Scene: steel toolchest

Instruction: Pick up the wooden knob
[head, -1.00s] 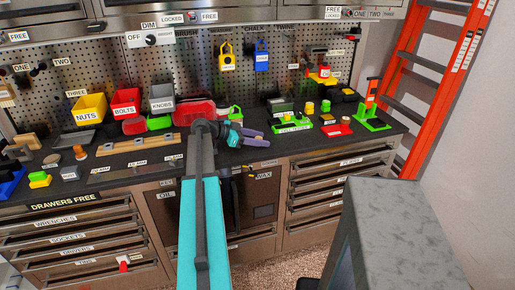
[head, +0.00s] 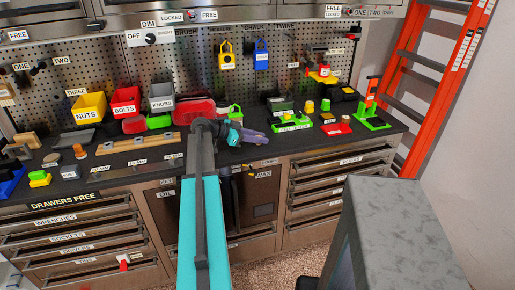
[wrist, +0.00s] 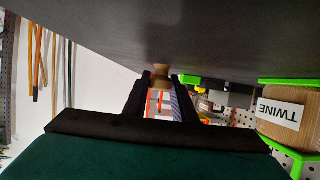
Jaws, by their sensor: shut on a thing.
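The wooden knob (wrist: 161,70) shows in the wrist view between the two dark fingertips of my gripper (wrist: 161,78). It is small, light brown and narrower at its waist. The fingers are shut on it. Its base meets or lies very close to the dark bench top (wrist: 150,30), which fills the upper part of this tilted view. In the head view my gripper (head: 258,137) is low over the bench, near its front edge and right of the red bin. I cannot make out the held knob in the head view.
A green-framed twine holder (head: 292,124) stands right of my gripper, and its TWINE label also shows in the wrist view (wrist: 281,113). Red and green trays are further right. The bin marked KNOBS (head: 162,98) is behind on the left. The bench's front edge is close.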

